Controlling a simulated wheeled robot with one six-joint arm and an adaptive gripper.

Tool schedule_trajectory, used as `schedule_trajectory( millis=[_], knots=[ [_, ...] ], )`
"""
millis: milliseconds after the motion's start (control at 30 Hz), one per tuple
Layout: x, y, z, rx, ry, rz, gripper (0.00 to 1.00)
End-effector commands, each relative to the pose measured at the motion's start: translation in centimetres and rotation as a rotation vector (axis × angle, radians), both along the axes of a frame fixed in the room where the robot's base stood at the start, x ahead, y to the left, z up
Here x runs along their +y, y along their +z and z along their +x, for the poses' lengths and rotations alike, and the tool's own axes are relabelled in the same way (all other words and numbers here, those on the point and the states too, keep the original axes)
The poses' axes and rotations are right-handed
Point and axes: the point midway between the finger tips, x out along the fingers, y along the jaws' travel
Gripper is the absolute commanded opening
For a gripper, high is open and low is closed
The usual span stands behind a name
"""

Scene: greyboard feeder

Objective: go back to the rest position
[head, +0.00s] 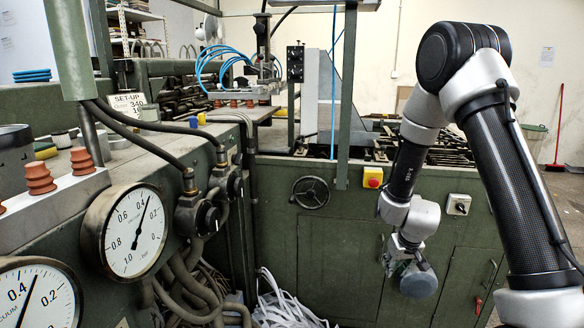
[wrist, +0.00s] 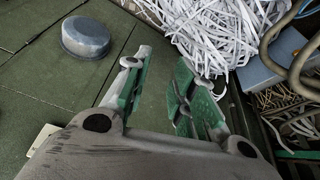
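My arm comes down from the right in the head view, in front of the green machine. My gripper (head: 405,262) is at its lower end, small and partly hidden there by a round blue-grey part. In the wrist view, my gripper (wrist: 160,66) shows two fingers with green pads standing well apart. I see nothing between them. The fingers point toward the green panels and white paper strips (wrist: 205,30). No contact with either shows.
A round grey thing (wrist: 86,40) is on the green surface in the wrist view. Gauges (head: 134,232) and hoses fill the left of the head view. The green machine cabinet (head: 335,250) with a handwheel (head: 311,192) and yellow-red button (head: 373,177) stands behind the arm.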

Motion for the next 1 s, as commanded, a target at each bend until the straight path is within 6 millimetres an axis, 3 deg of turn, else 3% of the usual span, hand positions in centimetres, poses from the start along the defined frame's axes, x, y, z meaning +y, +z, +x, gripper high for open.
schedule_trajectory(
  millis=[33,133,300,400,600,800,1000],
  knots=[
    [0.5,2.5,-1.8,0.054,-0.006,0.038,0.26],
    [0.9,7.2,-6.2,0.18,-0.022,0.09,0.26],
    [0.0,15.2,-13.8,0.323,-0.048,0.103,0.26],
    [-1.1,19.4,-18.0,0.36,-0.064,0.085,0.26],
    [-3.3,26.0,-25.0,0.318,-0.08,0.037,0.26],
    [-4.4,30.3,-27.8,0.118,-0.085,0.023,0.26],
    [-4.7,32.7,-28.6,-0.004,-0.095,0.032,0.26]
  ],
)
